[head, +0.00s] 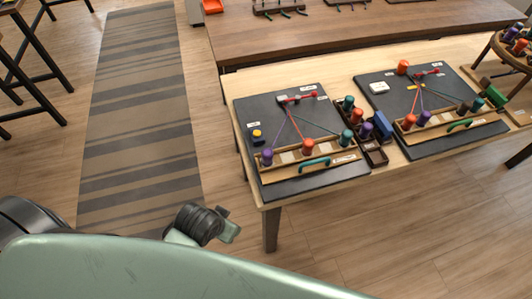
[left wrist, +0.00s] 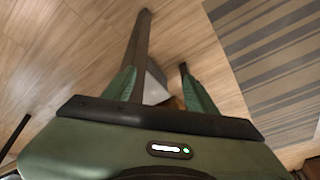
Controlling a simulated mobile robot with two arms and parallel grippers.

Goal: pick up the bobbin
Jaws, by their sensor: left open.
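Several bobbins stand on two dark boards on the light wooden table. Along the left board's front are a purple bobbin (head: 267,156), an orange-red bobbin (head: 307,146) and a teal bobbin (head: 346,138), with cords leading to the back of the board. The right board has an orange bobbin (head: 408,121), a purple bobbin (head: 424,117) and others. Which bobbin is meant cannot be told. My left gripper (left wrist: 161,88) is open over the floor, with no bobbin between its fingers. In the head view its arm is low, left of the table. My right gripper is not in view.
The left board (head: 290,187) and right board (head: 463,143) lie on the light table (head: 240,72), with a small brown tray (head: 375,156) between them. A darker table (head: 300,45) stands behind. A striped rug (head: 140,100) and open floor lie left.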

